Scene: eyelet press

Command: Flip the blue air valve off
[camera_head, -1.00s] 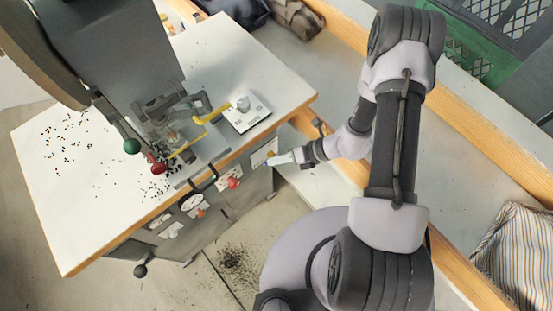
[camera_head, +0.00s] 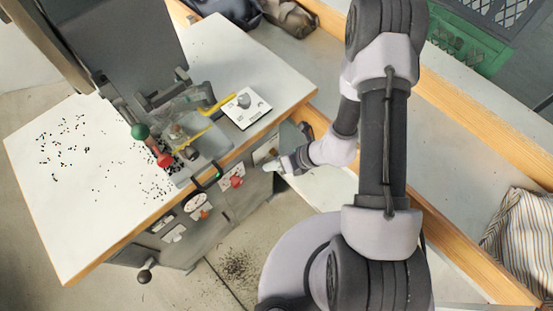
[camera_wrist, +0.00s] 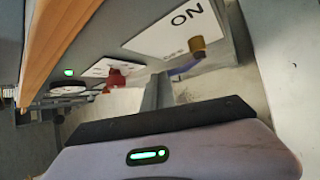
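In the wrist view the air valve shows as a brass stub (camera_wrist: 197,45) with a blue handle (camera_wrist: 186,67) beside it, on a white plate (camera_wrist: 178,30) marked ON. The handle is small and partly blurred there. My gripper (camera_wrist: 158,92) reaches up from the bottom middle, its fingers together as one narrow grey shape, just left of the blue handle. I cannot tell whether they touch. In the head view my gripper (camera_head: 273,166) is at the right end of the press cabinet's front, and the blue handle cannot be made out.
A red knob (camera_head: 236,181) sits on the cabinet front left of my gripper, with a green light (camera_head: 219,173) beyond it. The wooden table edge (camera_head: 290,116) overhangs above. The eyelet press (camera_head: 120,50) stands on the table. A wooden-edged bench (camera_head: 450,190) is at right.

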